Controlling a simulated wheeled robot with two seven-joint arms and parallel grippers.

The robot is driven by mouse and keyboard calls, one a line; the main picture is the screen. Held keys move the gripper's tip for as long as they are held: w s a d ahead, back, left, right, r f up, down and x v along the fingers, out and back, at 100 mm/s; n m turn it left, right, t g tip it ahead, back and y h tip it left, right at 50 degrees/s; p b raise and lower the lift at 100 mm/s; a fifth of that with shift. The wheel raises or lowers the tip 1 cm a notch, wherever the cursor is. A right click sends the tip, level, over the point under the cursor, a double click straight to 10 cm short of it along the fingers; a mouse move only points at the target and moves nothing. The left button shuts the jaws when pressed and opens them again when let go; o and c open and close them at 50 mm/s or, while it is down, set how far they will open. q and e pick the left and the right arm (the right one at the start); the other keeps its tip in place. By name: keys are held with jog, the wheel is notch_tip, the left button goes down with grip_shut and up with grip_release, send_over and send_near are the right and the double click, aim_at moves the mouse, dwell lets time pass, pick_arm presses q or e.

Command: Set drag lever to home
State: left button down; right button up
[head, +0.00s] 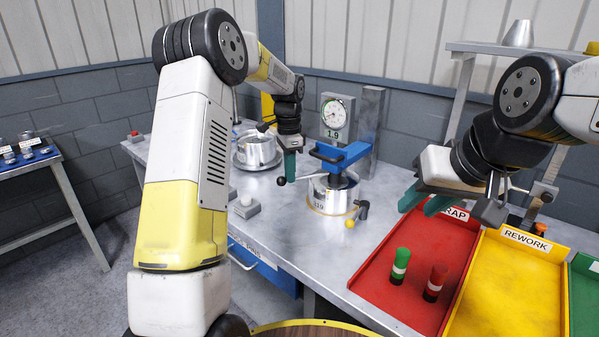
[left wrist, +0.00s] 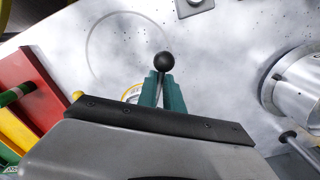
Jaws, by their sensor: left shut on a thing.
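A test fixture has a silver drum (head: 330,198), a blue arm (head: 340,153) above it and a dial gauge (head: 334,113) behind, over a "1.9" readout. A lever with a black ball knob (head: 281,181) sticks out to the left of the fixture. My left gripper (head: 290,165) is at this lever. In the left wrist view its green fingers (left wrist: 162,90) are shut on the lever's rod, just below the black knob (left wrist: 164,62). A short lever with a yellow ball (head: 350,223) is at the drum's front. My right gripper (head: 425,202) is open and empty above the red tray.
A red scrap tray (head: 378,270) holds a green and a red capped cylinder. A yellow rework tray (head: 510,285) is beside it.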

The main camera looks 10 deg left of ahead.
pick_arm(q)
jog(key=shift+w+a, duration=0.2)
jog(key=shift+a, duration=0.3)
jog(key=c, duration=1.5)
grip_release()
jog(key=shift+d, duration=0.15)
notch_tip(320, 180, up, 8)
jog(key=shift+f, duration=0.1)
